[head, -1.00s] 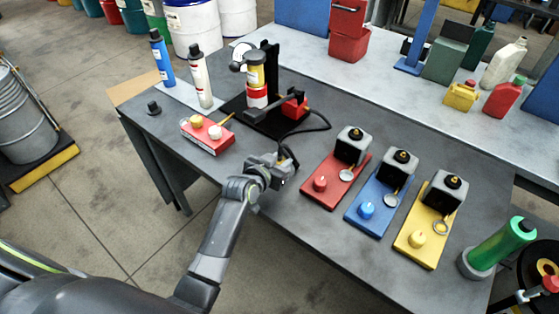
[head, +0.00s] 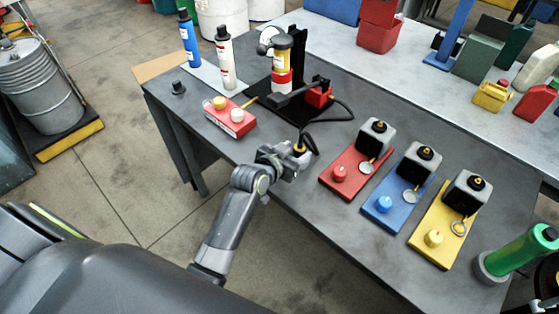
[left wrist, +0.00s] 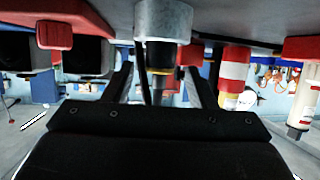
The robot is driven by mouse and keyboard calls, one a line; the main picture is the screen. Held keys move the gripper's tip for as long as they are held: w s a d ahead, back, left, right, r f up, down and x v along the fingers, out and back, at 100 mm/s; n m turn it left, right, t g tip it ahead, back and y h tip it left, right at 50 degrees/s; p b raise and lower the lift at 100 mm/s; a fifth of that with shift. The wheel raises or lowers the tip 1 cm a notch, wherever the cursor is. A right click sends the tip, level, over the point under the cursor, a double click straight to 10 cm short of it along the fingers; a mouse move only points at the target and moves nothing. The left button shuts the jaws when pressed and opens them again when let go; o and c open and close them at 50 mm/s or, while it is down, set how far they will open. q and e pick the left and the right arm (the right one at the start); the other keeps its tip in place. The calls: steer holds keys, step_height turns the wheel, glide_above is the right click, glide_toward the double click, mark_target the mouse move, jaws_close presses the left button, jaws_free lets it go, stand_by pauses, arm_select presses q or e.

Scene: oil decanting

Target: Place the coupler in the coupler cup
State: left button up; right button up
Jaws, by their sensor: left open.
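The coupler (head: 300,147) is a small dark piece with a yellowish band at the end of a black hose, at the table's front edge in the head view. In the left wrist view, which is upside down, the coupler (left wrist: 160,58) stands upright with its lower end in the grey round coupler cup (left wrist: 163,20). My left gripper (head: 297,156) is open, its fingers on both sides of the coupler; contact is not clear. In the head view it largely hides the cup. My right gripper is not in view.
The black pump stand (head: 285,105) with a red-and-white can is behind. Red (head: 330,185), blue (head: 378,218) and yellow (head: 425,252) trays with black-topped containers stand right.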

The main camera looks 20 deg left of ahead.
arm_select(q)
steer(key=v, duration=0.8)
steer(key=shift+s+b, duration=0.3)
steer(key=shift+b, duration=0.1)
steer(key=shift+a+r, duration=0.1)
